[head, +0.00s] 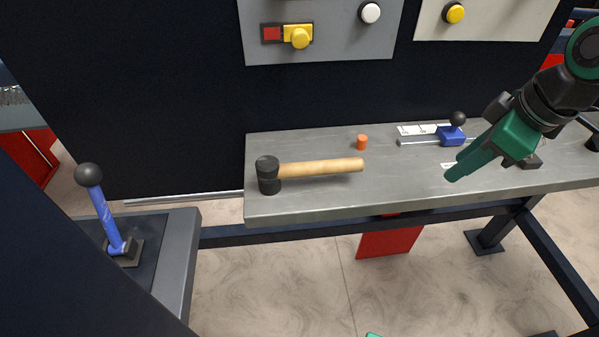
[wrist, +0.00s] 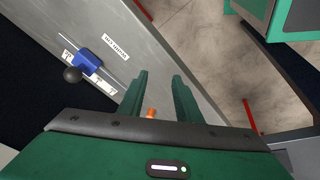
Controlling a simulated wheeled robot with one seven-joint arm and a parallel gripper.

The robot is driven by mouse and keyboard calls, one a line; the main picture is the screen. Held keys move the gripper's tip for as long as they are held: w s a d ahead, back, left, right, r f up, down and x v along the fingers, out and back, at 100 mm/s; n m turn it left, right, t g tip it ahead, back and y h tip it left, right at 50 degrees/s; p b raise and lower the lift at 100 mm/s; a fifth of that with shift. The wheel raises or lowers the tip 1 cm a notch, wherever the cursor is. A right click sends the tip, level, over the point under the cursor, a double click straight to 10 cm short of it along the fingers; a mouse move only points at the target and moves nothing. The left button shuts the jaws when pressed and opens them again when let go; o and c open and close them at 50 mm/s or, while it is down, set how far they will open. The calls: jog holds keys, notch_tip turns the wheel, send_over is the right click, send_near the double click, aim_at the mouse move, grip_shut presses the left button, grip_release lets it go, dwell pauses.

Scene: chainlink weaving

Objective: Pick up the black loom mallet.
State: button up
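The loom mallet (head: 269,176) lies on the grey bench at its left end in the head view. It has a black head on the left and a pale wooden handle (head: 320,168) pointing right. My green gripper (head: 456,172) is above the right part of the bench, well right of the mallet and apart from it. In the wrist view its two fingers (wrist: 161,82) stand apart with nothing held between them. The mallet does not show in the wrist view.
The grey bench (head: 400,186) also carries a small orange cylinder (head: 362,142) behind the handle and a blue slider with a black knob (head: 452,137). A blue lever (head: 105,215) stands at left. A dark wall with button panels (head: 340,45) rises behind.

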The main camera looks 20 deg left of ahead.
jog(key=s+a+r+n+y, duration=0.15)
jog(key=a+n, duration=0.35)
jog(key=a, duration=0.6)
jog(key=n+g+y, duration=0.1)
jog(key=n+y, duration=0.1)
jog(key=n, duration=0.3)
send_near(301, 166)
jog(key=w, duration=0.1)
jog(key=shift+n, duration=0.3)
jog(key=x, duration=0.5)
jog(key=shift+s, duration=0.25)
jog(key=shift+s+x, duration=0.15)
jog(key=shift+x, duration=1.4)
jog(key=shift+s+x, duration=0.2)
jog(key=shift+x, duration=1.35)
jog(key=shift+c, duration=0.7)
grip_shut()
